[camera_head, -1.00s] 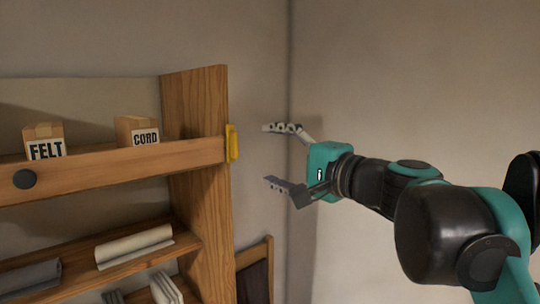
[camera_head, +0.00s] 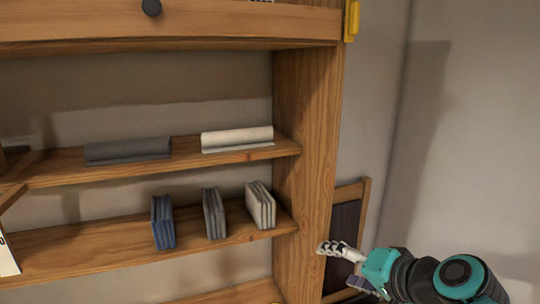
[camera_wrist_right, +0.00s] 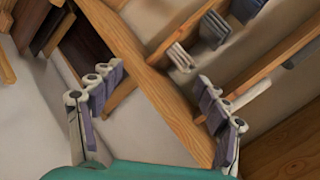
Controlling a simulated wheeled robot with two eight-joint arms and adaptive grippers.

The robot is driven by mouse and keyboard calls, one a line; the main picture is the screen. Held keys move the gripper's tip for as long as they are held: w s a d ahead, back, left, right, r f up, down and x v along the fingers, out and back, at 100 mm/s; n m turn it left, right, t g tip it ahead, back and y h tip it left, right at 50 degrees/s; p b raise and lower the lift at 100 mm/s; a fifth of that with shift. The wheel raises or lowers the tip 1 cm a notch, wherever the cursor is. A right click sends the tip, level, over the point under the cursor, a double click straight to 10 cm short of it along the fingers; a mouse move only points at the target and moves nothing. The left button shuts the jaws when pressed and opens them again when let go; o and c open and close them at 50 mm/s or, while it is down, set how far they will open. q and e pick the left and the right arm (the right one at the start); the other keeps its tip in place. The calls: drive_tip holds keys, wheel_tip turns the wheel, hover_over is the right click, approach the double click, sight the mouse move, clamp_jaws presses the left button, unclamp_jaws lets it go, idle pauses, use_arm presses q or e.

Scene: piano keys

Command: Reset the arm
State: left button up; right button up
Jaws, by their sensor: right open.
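My right gripper (camera_head: 345,268) is at the lower right of the head view, just right of the shelf's side post. Its two fingers are spread apart with nothing between them. In the right wrist view the gripper (camera_wrist_right: 160,120) also shows open, with the wooden side post (camera_wrist_right: 150,75) and wall beyond its fingers. My left gripper is in neither view.
A wooden shelf unit (camera_head: 307,150) fills the left. It holds a white roll (camera_head: 237,138), a grey roll (camera_head: 128,150) and folded blue (camera_head: 163,222), grey (camera_head: 214,213) and white (camera_head: 260,205) cloths. A dark framed panel (camera_head: 345,235) leans behind my gripper. Bare wall lies at right.

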drive_tip(key=s+d+f+n+g+h+b, duration=0.1)
drive_tip(key=f+b, duration=0.5)
drive_tip(key=f, duration=0.8)
drive_tip(key=s+d+f+n+g+h+b, duration=0.1)
drive_tip(key=s+f+b, duration=0.4)
drive_tip(key=f, duration=1)
drive_tip(key=s+d+f+n+g+h+b, duration=0.1)
drive_tip(key=s+f+n+h+b, duration=0.2)
drive_tip(key=f, duration=1.2)
drive_tip(key=n+b, duration=0.1)
drive_tip(key=b, duration=0.2)
drive_tip(key=shift+s+d+f+b, duration=0.15)
drive_tip(key=shift+s+d+b, duration=0.1)
drive_tip(key=shift+s+b, duration=0.1)
